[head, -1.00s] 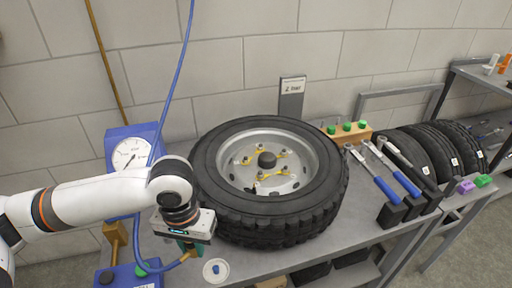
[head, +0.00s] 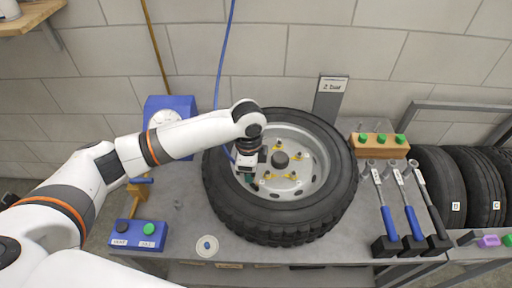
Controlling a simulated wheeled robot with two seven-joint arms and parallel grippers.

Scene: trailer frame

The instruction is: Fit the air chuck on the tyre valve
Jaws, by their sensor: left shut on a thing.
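The tyre (head: 330,205) lies flat on the grey bench, with its silver rim (head: 315,165) and dark hub facing up. My left gripper (head: 250,182) is over the left part of the rim, pointing down. It is shut on the air chuck, which is mostly hidden by the gripper; a dark greenish part shows below the jaws. The blue air hose (head: 222,70) comes down from above to the gripper. The tyre valve cannot be made out; the gripper covers that part of the rim. I cannot tell whether chuck and valve touch. My right gripper is not in view.
A blue gauge box (head: 165,108) stands behind my left arm. A blue box with green and black buttons (head: 138,235) and a small round dish (head: 207,246) are at the bench's front left.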

